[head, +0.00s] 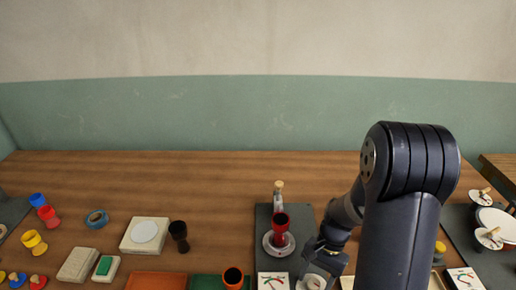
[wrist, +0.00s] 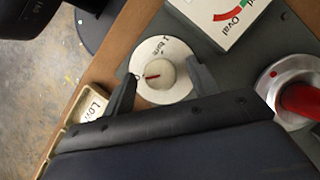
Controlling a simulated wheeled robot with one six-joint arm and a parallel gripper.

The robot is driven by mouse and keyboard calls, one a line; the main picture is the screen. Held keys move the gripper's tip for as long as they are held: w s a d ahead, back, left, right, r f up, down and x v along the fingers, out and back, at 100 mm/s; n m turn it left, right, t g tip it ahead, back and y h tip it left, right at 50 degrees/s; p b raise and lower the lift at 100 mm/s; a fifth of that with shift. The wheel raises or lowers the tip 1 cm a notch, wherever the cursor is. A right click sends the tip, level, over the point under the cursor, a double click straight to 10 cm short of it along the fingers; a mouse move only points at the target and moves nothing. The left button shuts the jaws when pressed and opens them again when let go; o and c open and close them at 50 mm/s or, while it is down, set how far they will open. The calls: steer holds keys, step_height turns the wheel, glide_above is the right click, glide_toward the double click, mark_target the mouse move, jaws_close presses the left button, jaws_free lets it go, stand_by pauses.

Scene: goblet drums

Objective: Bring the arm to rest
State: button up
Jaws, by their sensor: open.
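My arm (head: 405,200) reaches down in front of the right half of the table in the head view. My gripper (head: 322,262) is low over the front of a dark grey mat. In the wrist view my gripper (wrist: 162,88) is open, with one finger on either side of a white round knob (wrist: 160,75). The knob has a red line and sits on a white dial with printed marks. Whether the fingers touch the knob I cannot tell. In the head view the dial (head: 313,282) is partly hidden by my gripper.
A red goblet drum (head: 281,226) stands on a round pale holder left of my gripper. The table's back is clear.

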steer(key=m+t+y, duration=0.1)
steer(key=m, duration=0.3)
steer(key=shift+s+d, duration=0.1)
steer(key=shift+v, duration=0.85)
